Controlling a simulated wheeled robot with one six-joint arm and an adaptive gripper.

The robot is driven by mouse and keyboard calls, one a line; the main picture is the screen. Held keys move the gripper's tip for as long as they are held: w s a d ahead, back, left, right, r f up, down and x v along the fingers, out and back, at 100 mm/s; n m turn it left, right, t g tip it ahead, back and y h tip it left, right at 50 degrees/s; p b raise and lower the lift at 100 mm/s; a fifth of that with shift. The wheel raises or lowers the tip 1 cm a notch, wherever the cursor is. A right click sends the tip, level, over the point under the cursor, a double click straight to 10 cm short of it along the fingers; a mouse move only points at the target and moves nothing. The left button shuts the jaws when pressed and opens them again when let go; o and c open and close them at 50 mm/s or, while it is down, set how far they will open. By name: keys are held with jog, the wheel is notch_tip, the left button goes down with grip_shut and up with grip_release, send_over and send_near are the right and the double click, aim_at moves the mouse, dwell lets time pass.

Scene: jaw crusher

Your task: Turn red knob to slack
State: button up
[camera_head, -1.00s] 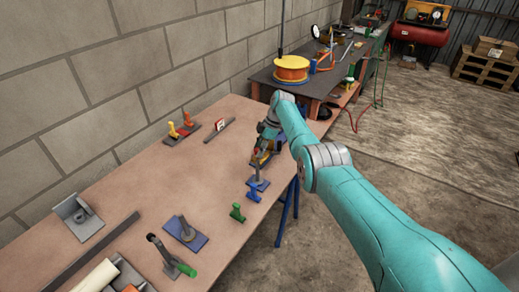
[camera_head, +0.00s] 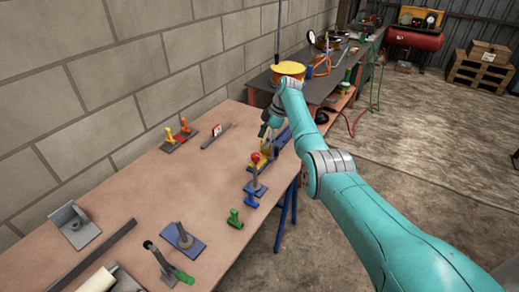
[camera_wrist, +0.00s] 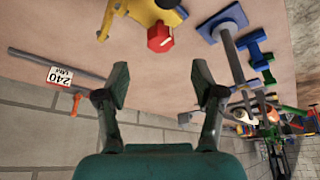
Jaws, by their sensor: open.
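The red knob (camera_head: 255,157) sits at the near end of a yellow fixture (camera_head: 266,153) toward the far end of the workbench. In the wrist view the red knob (camera_wrist: 159,38) is a faceted cap joined to the yellow fixture (camera_wrist: 150,10), beyond the fingertips and roughly centred between them. My gripper (camera_wrist: 160,85) is open and empty, its two fingers apart and not touching the knob. In the head view my gripper (camera_head: 266,132) is just behind the knob, partly hidden by my arm.
A grey post on a blue plate (camera_head: 256,190) and a small blue handle (camera_head: 250,200) stand close to the knob. A green handle (camera_head: 235,219) is nearer. A grey bar with a "240" label (camera_wrist: 60,76) lies by the wall. Bare benchtop (camera_head: 170,190) lies left.

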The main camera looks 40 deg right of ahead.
jog(key=shift+v, duration=1.95)
